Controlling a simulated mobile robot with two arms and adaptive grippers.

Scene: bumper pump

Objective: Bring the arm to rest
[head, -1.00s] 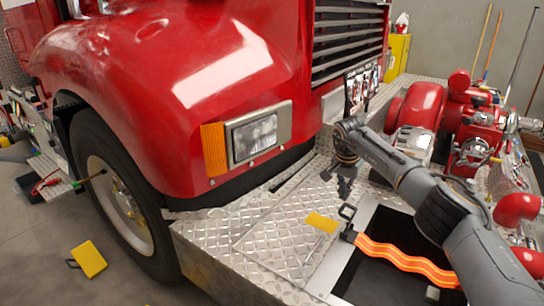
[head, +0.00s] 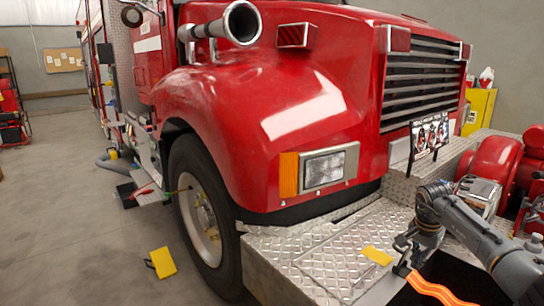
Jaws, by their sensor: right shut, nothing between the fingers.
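My right arm comes in from the right edge over the truck's front bumper deck. My right gripper (head: 420,256) points down from the wrist, close to the black buckle of an orange strap (head: 432,288) at the bumper's open compartment. It is shut and empty. In this view it overlaps the strap end, and I cannot tell whether they touch. My left gripper is out of view.
A red fire truck (head: 265,110) fills the middle. The diamond-plate bumper deck (head: 330,262) carries a yellow tag (head: 377,255), a picture board (head: 430,135) and red pump parts (head: 497,158). A yellow piece (head: 162,262) lies on the floor. Floor at left is mostly clear.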

